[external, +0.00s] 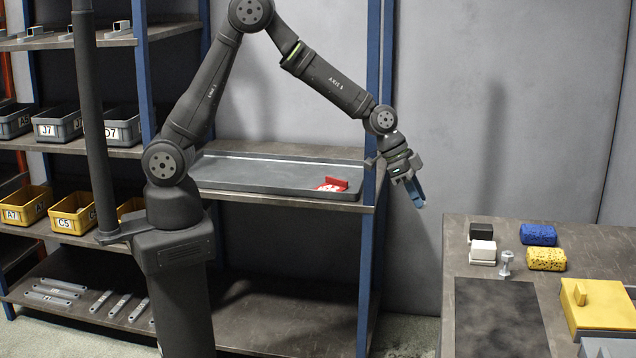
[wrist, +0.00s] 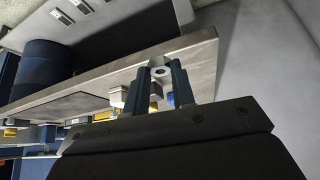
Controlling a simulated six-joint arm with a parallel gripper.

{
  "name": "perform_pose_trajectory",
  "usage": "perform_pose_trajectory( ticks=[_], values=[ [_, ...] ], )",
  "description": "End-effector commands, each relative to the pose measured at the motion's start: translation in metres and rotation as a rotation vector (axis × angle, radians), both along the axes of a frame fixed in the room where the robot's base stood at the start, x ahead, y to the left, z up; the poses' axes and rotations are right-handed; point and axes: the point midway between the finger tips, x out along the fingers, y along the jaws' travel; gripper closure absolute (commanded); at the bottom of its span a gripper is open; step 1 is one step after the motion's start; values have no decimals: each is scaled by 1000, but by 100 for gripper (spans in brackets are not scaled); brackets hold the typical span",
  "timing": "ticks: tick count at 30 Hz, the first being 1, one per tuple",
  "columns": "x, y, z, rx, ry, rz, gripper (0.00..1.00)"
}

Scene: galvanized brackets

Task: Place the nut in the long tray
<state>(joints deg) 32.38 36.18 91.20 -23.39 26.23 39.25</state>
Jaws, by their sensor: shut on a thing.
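My gripper (external: 416,195) hangs in the air between the shelf unit and the right-hand table, with its blue fingers pointing down. I cannot make out the nut in the external view. The long tray (external: 235,185) is dark grey and shallow and lies on the middle shelf, left of my gripper and apart from it. A red and white item (external: 336,184) lies at the tray's right end.
A blue shelf post (external: 368,240) stands between my gripper and the tray's open front. The right-hand table (external: 590,240) holds an upright bolt (external: 506,264), black and white blocks, blue and yellow sponges, a dark mat (external: 497,315) and a yellow box (external: 600,305).

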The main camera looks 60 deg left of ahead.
Motion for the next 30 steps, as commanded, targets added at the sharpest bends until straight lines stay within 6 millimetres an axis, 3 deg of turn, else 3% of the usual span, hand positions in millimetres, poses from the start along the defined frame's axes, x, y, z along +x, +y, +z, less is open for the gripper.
perform_pose_trajectory(
  ticks=[1,3,12,23,30],
  values=[
    [6,31,-2,1,2,64,99],
    [12,69,-5,2,1,149,99],
    [9,224,-14,0,0,523,99],
    [7,357,-15,-1,0,693,99],
    [-7,439,-13,-1,0,767,99]
  ],
)
